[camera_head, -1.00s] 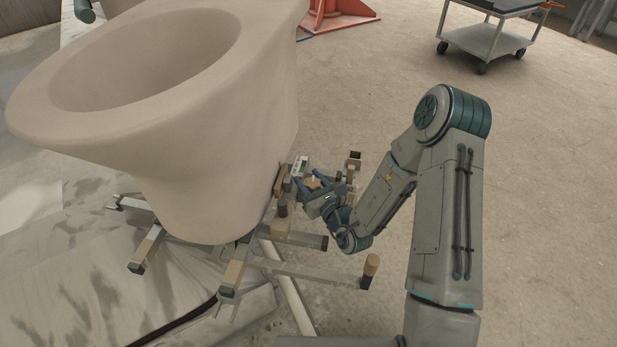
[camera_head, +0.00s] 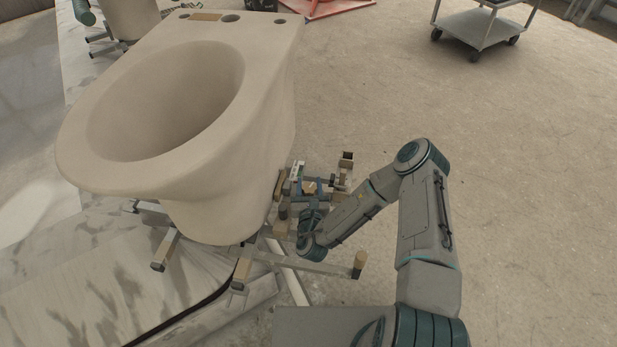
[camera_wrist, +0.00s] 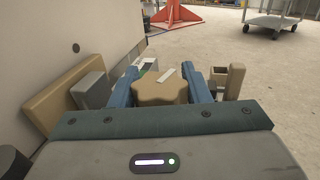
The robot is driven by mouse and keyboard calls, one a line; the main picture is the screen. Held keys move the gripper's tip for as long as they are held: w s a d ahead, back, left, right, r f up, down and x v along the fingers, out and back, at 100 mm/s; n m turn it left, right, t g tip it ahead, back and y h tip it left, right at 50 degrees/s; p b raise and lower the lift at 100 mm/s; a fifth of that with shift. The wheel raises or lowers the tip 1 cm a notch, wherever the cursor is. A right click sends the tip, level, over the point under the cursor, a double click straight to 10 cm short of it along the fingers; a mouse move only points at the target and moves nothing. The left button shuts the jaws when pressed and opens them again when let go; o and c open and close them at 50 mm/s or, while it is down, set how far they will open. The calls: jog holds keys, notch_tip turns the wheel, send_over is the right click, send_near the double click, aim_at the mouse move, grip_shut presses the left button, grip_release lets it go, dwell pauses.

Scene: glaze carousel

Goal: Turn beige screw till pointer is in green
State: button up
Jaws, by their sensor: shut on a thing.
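The beige screw (camera_wrist: 160,88) has a lobed, star-like head and sits between the two blue fingers of my gripper (camera_wrist: 162,86) in the wrist view. The fingers are shut on its sides. In the camera_head view my gripper (camera_head: 311,188) is at the fixture beside the pale toilet bowl, and the screw is mostly hidden there. A small white gauge (camera_head: 297,171) stands just behind the screw. In the wrist view a green patch (camera_wrist: 149,65) shows on it, and a pale strip lies near the screw's top. I cannot tell where the pointer stands.
The large toilet bowl (camera_head: 190,150) stands close on the left, on a metal frame with beige-capped bars (camera_head: 358,264). A beige block (camera_wrist: 62,92) lies left of my gripper, and a bracket (camera_wrist: 234,80) stands right. A cart (camera_head: 484,28) is far back. Floor on the right is clear.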

jog(key=shift+m+h+p, duration=0.5)
jog(key=shift+h+p, duration=0.1)
jog(key=shift+p, duration=0.1)
jog(key=o, duration=1)
jog(key=s+b, duration=0.1)
jog(key=s, duration=0.3)
jog(key=s+b, duration=0.1)
jog(key=s, duration=0.3)
jog(key=s+f+b, duration=0.1)
jog(key=s+b, duration=0.1)
jog(key=s, duration=0.2)
jog(key=shift+s+a, duration=0.35)
jog(key=shift+a, duration=0.05)
jog(key=b, duration=0.3)
jog(key=shift+s+d+r, duration=0.1)
jog(key=shift+s+r, duration=0.1)
jog(key=shift+s, duration=0.15)
jog(key=shift+s+d+r+b, duration=0.1)
jog(key=shift+s+r+b, duration=0.05)
jog(key=shift+b, duration=0.25)
